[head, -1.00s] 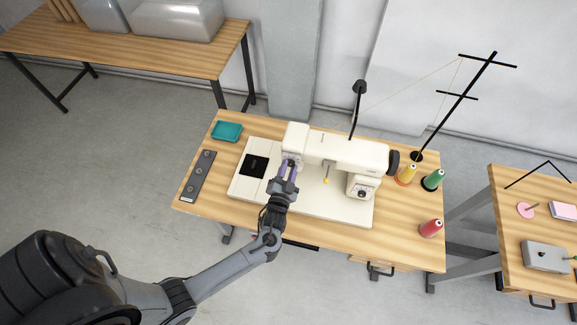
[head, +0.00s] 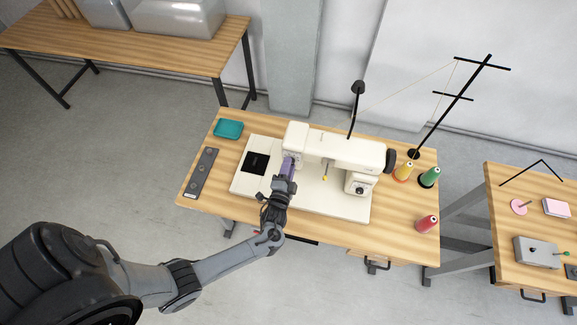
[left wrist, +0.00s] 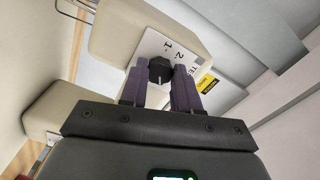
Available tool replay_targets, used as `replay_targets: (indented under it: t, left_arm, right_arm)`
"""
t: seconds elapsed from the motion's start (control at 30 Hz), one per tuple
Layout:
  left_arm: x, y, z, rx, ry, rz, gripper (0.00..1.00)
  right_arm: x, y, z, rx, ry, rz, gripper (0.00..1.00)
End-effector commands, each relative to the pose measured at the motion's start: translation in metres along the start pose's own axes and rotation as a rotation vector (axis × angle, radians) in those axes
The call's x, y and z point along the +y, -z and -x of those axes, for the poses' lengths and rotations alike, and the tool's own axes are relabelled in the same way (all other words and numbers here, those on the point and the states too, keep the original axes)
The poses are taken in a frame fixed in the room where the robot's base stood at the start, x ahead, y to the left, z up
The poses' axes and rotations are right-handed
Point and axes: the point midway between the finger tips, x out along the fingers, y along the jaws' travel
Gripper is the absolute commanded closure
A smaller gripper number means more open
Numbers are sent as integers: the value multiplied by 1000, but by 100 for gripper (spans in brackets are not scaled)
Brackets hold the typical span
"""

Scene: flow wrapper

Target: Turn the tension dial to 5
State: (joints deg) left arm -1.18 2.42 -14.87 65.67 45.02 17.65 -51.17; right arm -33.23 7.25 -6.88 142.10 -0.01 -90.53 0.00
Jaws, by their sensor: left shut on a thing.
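The tension dial (left wrist: 160,70) is a small black knob on the front of the cream sewing machine (head: 340,152). In the left wrist view it sits on a white scale plate (left wrist: 170,46) where the numbers 1 and 2 are readable. The rest of the scale is hidden, so I cannot tell the dial's setting. My left gripper (left wrist: 160,88) is shut on the dial, with one purple finger on each side. In the head view, the left gripper (head: 287,168) is at the machine's left end and hides the dial. My right gripper is not in view.
A teal tray (head: 229,130) and a dark grey strip (head: 201,172) lie on the table left of the machine. A second table (head: 515,225) stands further right.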

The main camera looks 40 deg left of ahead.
Motion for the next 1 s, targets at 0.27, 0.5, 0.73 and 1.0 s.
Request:
replay_targets:
  t: [0.27, 0.5, 0.73, 1.0]
  left_arm:
    - [0, 0, 0, 1, 1, -8, 99]
    - [0, 0, 0, 0, 1, -8, 58]
    - [0, 0, 0, 0, 0, -7, 43]
    - [0, 0, 6, 0, -1, -7, 43]
  right_arm:
    - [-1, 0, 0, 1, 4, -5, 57]
    - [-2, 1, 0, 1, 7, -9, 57]
    - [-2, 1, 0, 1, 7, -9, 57]
    - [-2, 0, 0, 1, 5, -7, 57]
